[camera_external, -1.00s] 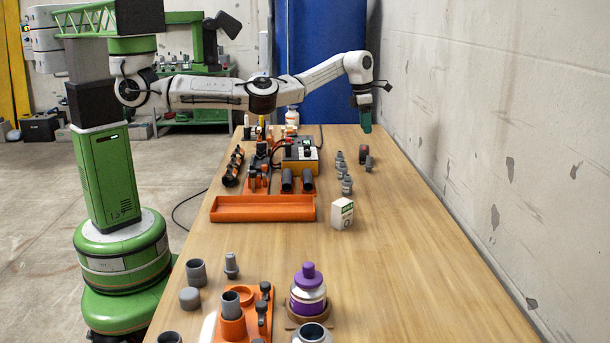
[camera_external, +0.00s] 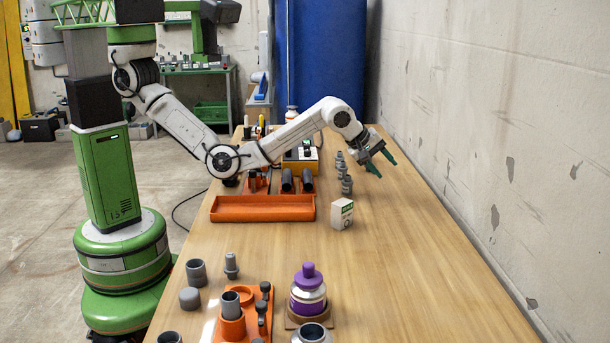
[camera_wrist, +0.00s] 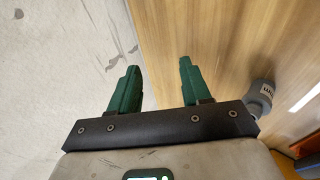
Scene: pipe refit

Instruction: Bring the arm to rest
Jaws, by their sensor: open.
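My gripper (camera_external: 380,166) is above the right side of the wooden table (camera_external: 400,260), near the wall, in the external view. Its two green fingers are apart with nothing between them. In the wrist view my gripper (camera_wrist: 158,82) is also open and empty, with the wall on the left and the table on the right. My arm bends down at the elbow over the orange tray's far side, then rises to the wrist.
Several grey fittings (camera_external: 345,178) stand in a row just left of my gripper. The wall (camera_external: 500,130) borders the right. The table's right front is clear.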

